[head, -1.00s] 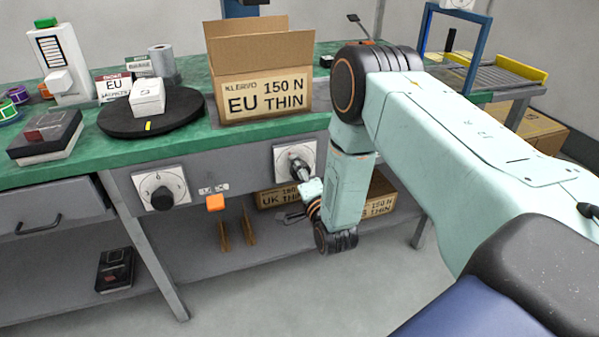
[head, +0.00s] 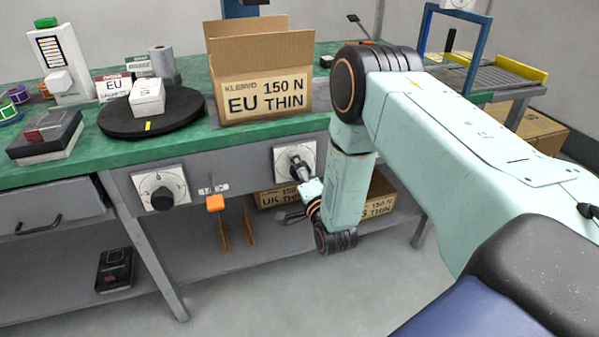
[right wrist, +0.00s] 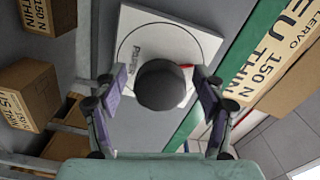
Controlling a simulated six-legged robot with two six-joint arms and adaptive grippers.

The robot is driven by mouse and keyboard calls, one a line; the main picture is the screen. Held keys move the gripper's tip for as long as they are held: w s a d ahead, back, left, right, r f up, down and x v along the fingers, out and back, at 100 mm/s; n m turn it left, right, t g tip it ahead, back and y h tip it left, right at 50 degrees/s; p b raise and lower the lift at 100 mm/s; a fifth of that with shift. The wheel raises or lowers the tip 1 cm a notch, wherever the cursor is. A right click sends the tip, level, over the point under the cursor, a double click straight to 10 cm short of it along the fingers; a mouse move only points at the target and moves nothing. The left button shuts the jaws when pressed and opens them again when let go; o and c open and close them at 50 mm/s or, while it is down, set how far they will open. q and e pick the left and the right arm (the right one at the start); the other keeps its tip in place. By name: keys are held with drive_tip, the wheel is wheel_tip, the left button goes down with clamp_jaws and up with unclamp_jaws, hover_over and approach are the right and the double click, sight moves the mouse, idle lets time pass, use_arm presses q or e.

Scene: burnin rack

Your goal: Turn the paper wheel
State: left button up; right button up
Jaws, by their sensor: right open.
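The paper wheel is a dark round knob (right wrist: 163,86) on a square white plate (right wrist: 140,30) lettered PAPER in the right wrist view. In the head view its plate (head: 283,163) is on the bench front below the EU THIN carton, and my gripper partly hides the knob. My right gripper (right wrist: 157,82) is open, with one finger on each side of the knob. I see gaps between the fingers and the knob, so it is not gripped. My left gripper is not in view.
A second dial (head: 161,188) with numbers and an orange-ended lever (head: 214,202) are on the bench front to the left. An open EU THIN carton (head: 264,98) stands above the wheel. Cartons (head: 380,205) lie on the shelf below. A black turntable (head: 115,125) carries a white box.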

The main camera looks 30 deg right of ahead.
drive_tip(key=shift+s, duration=0.1)
drive_tip(key=v, duration=1.2)
drive_tip(key=shift+a, duration=0.1)
drive_tip(key=s+a+f+n+g+y+p, duration=0.1)
drive_tip(key=s+a+f+n+g+y, duration=0.3)
drive_tip(key=s+f+n+g, duration=0.85)
drive_tip(key=s+a+n+g+p, duration=0.2)
drive_tip(key=s+a, duration=0.1)
drive_tip(key=s, duration=0.5)
drive_tip(key=s+a+n+g+p, duration=0.1)
drive_tip(key=s+a+n+g, duration=0.1)
drive_tip(key=s, duration=0.6)
drive_tip(key=shift+s+a+r+g+p, duration=0.35)
drive_tip(key=shift+a+r+g, duration=0.15)
drive_tip(key=shift+a, duration=0.2)
